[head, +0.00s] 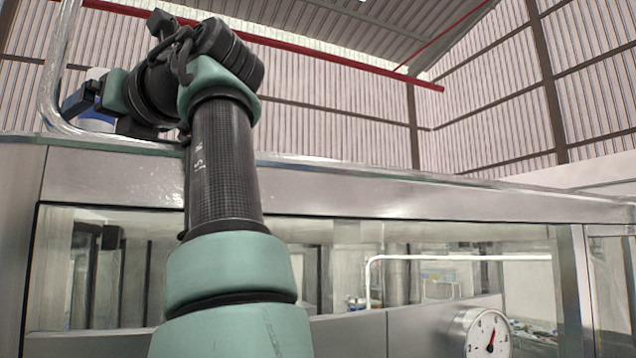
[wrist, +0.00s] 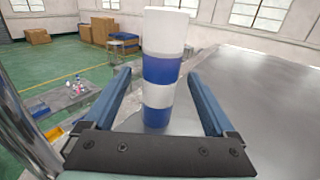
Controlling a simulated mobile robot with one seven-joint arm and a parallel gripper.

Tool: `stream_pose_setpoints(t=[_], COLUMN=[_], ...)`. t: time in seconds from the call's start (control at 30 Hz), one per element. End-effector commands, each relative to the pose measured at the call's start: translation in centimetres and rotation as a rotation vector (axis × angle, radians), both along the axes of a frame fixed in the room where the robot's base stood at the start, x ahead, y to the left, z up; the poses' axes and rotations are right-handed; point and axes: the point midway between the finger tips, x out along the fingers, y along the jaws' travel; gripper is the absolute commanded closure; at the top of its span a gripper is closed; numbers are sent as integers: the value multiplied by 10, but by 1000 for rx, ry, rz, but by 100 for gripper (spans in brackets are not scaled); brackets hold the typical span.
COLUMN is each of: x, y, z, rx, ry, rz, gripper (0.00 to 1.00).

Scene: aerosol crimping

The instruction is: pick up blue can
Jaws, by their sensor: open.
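The blue can, with white and blue bands, stands upright in the wrist view (wrist: 162,68) on a grey metal top. Its lower bands may partly be a reflection in the shiny surface. My gripper (wrist: 157,73) is open, with one blue finger to the left of the can and one to the right. Gaps show on both sides, and I see no grip on it. In the head view, a blue and white shape (head: 84,103) shows at the far left beyond my wrist; I cannot tell how much of it is the can.
The metal top (wrist: 245,100) is bare to the right of the can. A curved metal rail (head: 62,70) rises close to my wrist. Below the top are glass panels and a round gauge (head: 480,333). Cardboard boxes (wrist: 103,28) stand on the far green floor.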

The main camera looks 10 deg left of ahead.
Motion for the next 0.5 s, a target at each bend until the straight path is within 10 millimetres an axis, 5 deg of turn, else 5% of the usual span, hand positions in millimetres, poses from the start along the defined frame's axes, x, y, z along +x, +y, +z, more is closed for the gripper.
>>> stream_pose_setpoints(t=[0.27, 0.5], x=[2, 2], y=[3, 3], z=[-1, 0], rx=[0, 0], ry=[0, 0], rz=[0, 0], gripper=[10, 53])
